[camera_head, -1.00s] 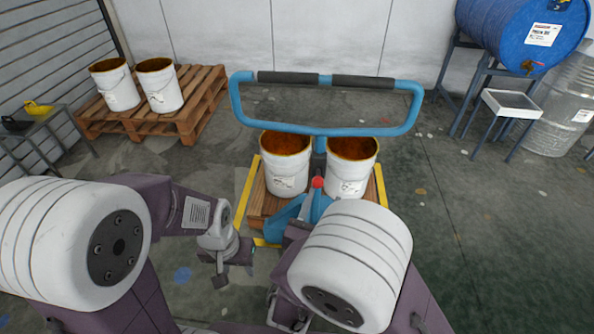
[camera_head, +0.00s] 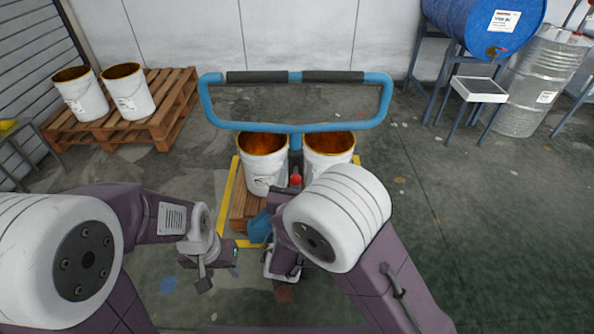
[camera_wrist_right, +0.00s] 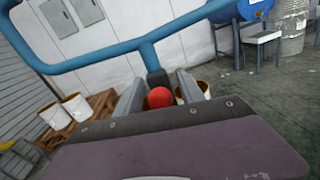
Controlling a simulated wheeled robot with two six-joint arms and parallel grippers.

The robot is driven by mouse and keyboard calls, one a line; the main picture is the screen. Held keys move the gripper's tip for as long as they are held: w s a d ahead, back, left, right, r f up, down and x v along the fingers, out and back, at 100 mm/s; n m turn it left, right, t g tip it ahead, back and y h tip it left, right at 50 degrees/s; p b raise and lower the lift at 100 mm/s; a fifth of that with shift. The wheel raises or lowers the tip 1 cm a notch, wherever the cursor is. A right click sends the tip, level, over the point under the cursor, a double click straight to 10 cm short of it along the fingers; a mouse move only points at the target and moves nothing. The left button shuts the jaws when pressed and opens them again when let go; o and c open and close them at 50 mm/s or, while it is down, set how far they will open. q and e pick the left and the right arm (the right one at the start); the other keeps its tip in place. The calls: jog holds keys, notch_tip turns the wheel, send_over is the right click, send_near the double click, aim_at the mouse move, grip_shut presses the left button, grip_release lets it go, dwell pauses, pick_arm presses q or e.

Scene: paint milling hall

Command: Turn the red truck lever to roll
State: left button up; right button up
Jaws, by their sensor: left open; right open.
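The red truck lever shows its round red knob (camera_head: 295,181) at the foot of the blue handle (camera_head: 295,126) in the head view. In the right wrist view the knob (camera_wrist_right: 160,97) appears between the two grey fingers of my right gripper (camera_wrist_right: 158,88), which is open. I cannot tell whether a finger touches it. In the head view my right arm hides most of that gripper and the lower part of the lever. My left gripper (camera_head: 232,256) is open and empty, low and to the left of the truck.
Two white buckets (camera_head: 264,170) (camera_head: 330,150) stand on the truck's wooden load behind the lever. A pallet (camera_head: 165,122) with two more buckets is at the back left. A blue drum (camera_head: 465,25) on a stand and a metal drum (camera_head: 535,85) are at the back right. The right floor is clear.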

grip_shut()
dwell(1.3)
